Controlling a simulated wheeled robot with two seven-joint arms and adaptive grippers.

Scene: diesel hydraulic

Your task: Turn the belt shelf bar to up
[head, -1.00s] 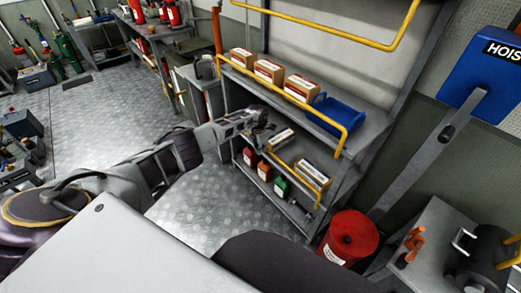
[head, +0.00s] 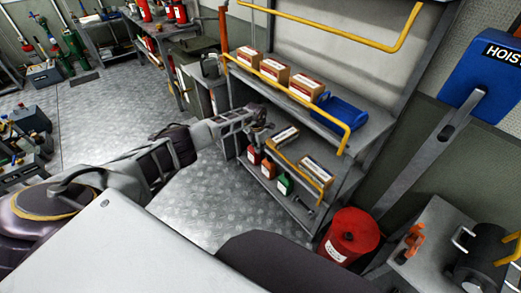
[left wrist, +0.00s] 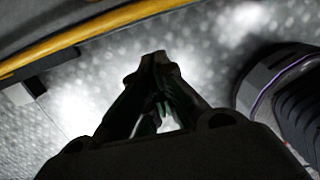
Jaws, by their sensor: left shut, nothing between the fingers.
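The metal shelf rack (head: 376,122) carries several yellow bars. The top bar (head: 330,38) stands high above the boxes. The middle bar (head: 290,92) runs along the front of the upper shelf, and the lower bar (head: 297,165) along the lower shelf. No label shows which one is the belt shelf bar. My left gripper (head: 266,132) is by the left end of the lower bar, below the middle bar; contact cannot be told. In the left wrist view its fingers (left wrist: 158,62) are together and empty, with a yellow bar (left wrist: 100,28) beyond them. My right gripper is out of view.
Boxes (head: 275,70) and a blue bin (head: 338,116) sit on the upper shelf. Small boxes and coloured bottles (head: 268,168) are lower. A red drum (head: 352,232) stands right of the rack. The metal floor (head: 195,200) left of it is clear.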

